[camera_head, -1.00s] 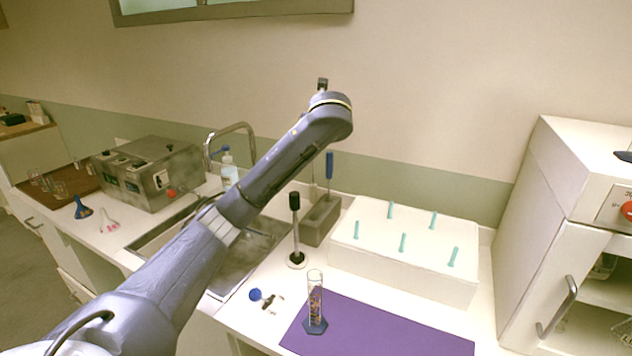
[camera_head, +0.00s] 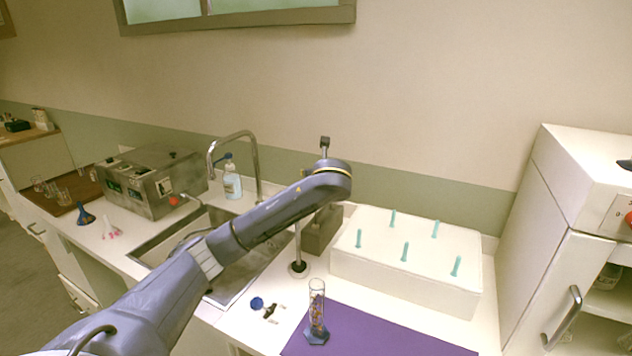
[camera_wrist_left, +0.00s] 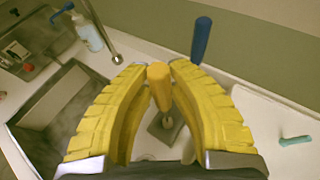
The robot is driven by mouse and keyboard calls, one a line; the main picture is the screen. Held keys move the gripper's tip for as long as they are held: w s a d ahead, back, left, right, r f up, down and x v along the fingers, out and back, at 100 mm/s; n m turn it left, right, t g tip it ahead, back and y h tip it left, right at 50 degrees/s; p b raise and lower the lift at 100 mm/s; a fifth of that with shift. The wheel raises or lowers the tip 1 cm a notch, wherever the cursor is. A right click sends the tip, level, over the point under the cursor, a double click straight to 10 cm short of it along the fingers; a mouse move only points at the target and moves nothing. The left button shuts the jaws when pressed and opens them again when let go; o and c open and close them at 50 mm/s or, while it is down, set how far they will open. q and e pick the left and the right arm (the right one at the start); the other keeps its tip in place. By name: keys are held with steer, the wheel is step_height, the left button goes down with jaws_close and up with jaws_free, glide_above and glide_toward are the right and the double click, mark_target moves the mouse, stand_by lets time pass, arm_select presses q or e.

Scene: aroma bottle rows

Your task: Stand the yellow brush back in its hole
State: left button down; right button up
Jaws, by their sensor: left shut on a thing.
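The yellow brush (camera_wrist_left: 158,78) shows in the left wrist view, its handle between the yellow fingers of my left gripper (camera_wrist_left: 160,92), which is shut on it. Its thin lower part points down over the grey block (camera_wrist_left: 165,135), the holder. I cannot tell whether its tip is inside a hole. A blue-handled brush (camera_wrist_left: 201,40) stands just behind, near the right finger. In the head view the grey block (camera_head: 320,232) shows below my left wrist, which hides the gripper and both brushes. My right gripper is not in view.
A stand with a round base (camera_head: 298,269) is just in front of the block. A white box (camera_head: 400,268) with several teal pegs is to its right. The sink (camera_head: 215,240) and tap (camera_head: 255,165) are left. A glass cylinder (camera_head: 317,305) stands on the purple mat (camera_head: 385,335).

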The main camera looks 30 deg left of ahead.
arm_select(q)
steer(key=shift+f, duration=0.85)
steer(key=c, duration=1.3)
jaws_free()
